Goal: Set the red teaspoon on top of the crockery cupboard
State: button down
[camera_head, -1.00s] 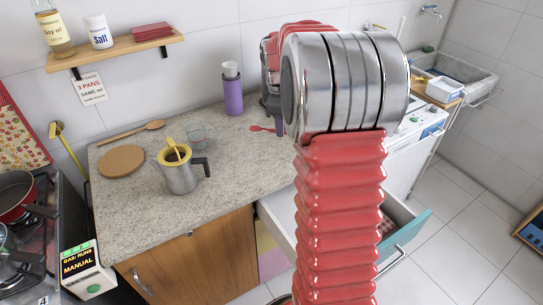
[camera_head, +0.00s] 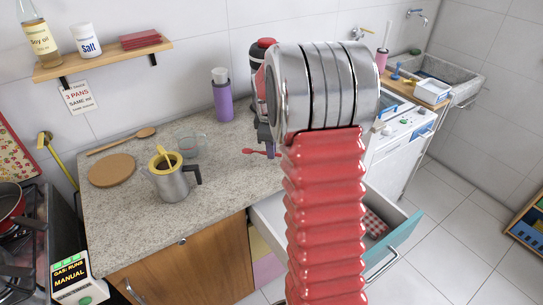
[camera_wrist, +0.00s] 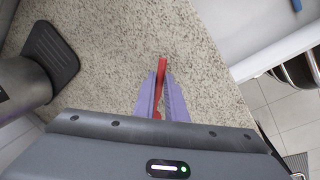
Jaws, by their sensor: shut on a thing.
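My gripper (camera_head: 272,151) is above or at the right part of the speckled stone worktop (camera_head: 118,222), partly hidden behind my arm in the head view. Its purple fingers (camera_wrist: 163,90) are shut on the red teaspoon (camera_wrist: 162,66), which points ahead between them in the wrist view. In the head view the red bowl end of the teaspoon (camera_head: 249,151) sticks out to the left of the fingers. I cannot tell whether it touches the worktop. I cannot tell which piece of furniture is the crockery cupboard.
A metal coffee pot (camera_head: 171,182), a glass mug (camera_head: 189,145), a purple bottle (camera_head: 221,98), a round board (camera_head: 112,170) and a wooden spoon (camera_head: 124,140) stand or lie on the worktop. An open drawer (camera_head: 392,240) juts out below at right. The front middle worktop is clear.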

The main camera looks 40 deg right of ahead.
aim_at(272, 164)
jog(key=shift+f, duration=1.45)
jog(key=shift+f, duration=0.1)
jog(key=shift+s+f, duration=0.1)
jog(key=shift+f, duration=0.15)
jog(key=shift+s+a+f, duration=0.1)
jog(key=shift+s+f, duration=0.05)
jog(key=shift+f, duration=0.25)
jog(key=c, duration=2.1)
grip_release()
jog(key=shift+r, duration=0.55)
jog(key=r, duration=0.4)
jog(key=a+r, duration=0.1)
jog(key=r, duration=0.3)
jog(key=s+r, duration=0.1)
jog(key=r, duration=0.3)
jog(key=shift+a+r, duration=0.1)
jog(key=shift+a, duration=0.2)
